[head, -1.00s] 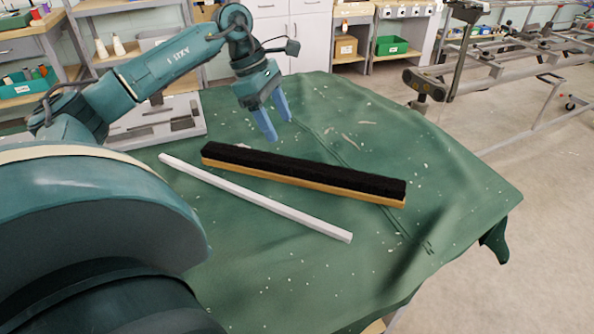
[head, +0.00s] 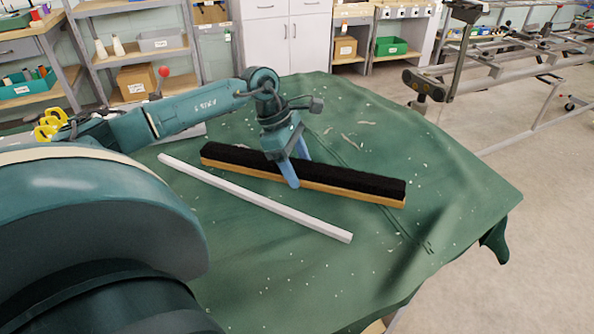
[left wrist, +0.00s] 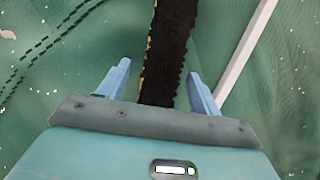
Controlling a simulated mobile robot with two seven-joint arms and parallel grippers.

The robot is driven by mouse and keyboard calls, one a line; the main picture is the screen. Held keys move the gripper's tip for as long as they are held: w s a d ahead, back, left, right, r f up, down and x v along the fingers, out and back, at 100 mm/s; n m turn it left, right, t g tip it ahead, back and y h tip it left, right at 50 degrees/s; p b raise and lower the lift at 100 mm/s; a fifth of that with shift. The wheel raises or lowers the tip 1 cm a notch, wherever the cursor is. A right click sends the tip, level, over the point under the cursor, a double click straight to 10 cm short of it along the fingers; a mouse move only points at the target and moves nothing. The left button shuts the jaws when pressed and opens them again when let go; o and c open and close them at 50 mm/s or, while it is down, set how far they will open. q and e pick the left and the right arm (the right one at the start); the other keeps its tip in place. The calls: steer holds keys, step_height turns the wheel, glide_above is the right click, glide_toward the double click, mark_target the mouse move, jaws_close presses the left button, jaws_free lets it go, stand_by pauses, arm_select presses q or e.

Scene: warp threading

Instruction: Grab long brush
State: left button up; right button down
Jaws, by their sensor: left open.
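The long brush (head: 350,182) has black bristles on a wooden back and lies on the green cloth-covered table. It also shows in the left wrist view (left wrist: 172,40), running up between the fingers. My left gripper (head: 297,172) is open over the middle of the brush, one finger in front of it and the other toward its far side. In the left wrist view my left gripper (left wrist: 158,80) has one finger on each side of the brush, with gaps between. Whether the fingertips reach the cloth is unclear. My right gripper is not in view.
A white bar (head: 255,199) lies on the cloth in front of the brush, roughly along it. The green cloth (head: 440,200) is clear to the right. Shelves with bins stand behind, and a metal frame (head: 500,70) stands at the back right.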

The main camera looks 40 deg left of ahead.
arm_select(q)
steer(key=shift+r, duration=0.1)
steer(key=c, duration=1.3)
